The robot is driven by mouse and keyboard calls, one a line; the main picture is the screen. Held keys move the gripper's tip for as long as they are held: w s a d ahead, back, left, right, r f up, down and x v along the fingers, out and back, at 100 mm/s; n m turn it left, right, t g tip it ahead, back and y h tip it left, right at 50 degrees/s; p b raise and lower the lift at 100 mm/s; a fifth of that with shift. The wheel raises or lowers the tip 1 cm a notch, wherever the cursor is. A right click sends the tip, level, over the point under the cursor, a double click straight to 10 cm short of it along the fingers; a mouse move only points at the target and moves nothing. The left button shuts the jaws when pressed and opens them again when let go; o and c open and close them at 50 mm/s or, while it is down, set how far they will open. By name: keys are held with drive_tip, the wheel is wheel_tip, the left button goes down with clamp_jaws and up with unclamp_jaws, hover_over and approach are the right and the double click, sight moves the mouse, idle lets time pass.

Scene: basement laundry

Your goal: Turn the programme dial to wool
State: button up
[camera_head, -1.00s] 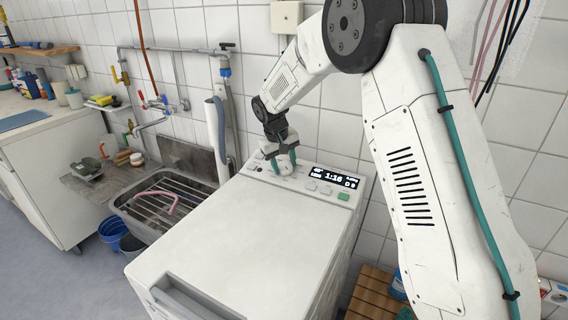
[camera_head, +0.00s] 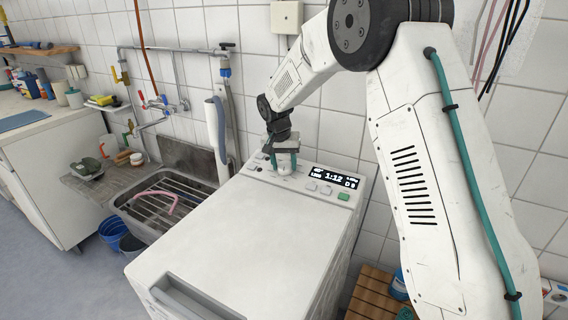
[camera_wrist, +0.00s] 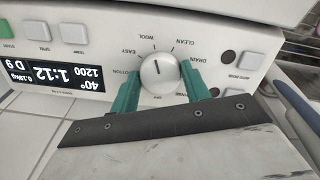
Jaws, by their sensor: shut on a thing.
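The programme dial (camera_wrist: 160,74) is a round pale knob on the washer's control panel. In the wrist view its dark mark points up the picture, close to the WOOL label (camera_wrist: 132,32); I cannot tell if it lines up exactly. My gripper (camera_wrist: 162,82) is shut on the dial, one teal finger on each side. In the head view my gripper (camera_head: 284,160) comes down on the panel from above and partly hides the dial. The display (camera_head: 334,179) reads 1:12; in the wrist view the display (camera_wrist: 55,76) also shows 40° and 1200.
The top-loading washer (camera_head: 230,235) has a broad, clear white lid. Panel buttons (camera_head: 320,188) sit right of the dial. A wooden crate (camera_head: 375,295) is at lower right.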

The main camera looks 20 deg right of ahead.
sight(281, 169)
idle(0.4)
drive_tip(key=o, duration=1)
drive_tip(key=shift+c, duration=0.2)
drive_tip(key=shift+r, duration=0.15)
drive_tip(key=r, duration=0.5)
drive_tip(key=a+r, duration=0.1)
drive_tip(key=r, duration=0.1)
drive_tip(key=shift+s+a+r, duration=0.1)
drive_tip(key=shift+s+r, duration=0.1)
drive_tip(key=shift+s, duration=0.15)
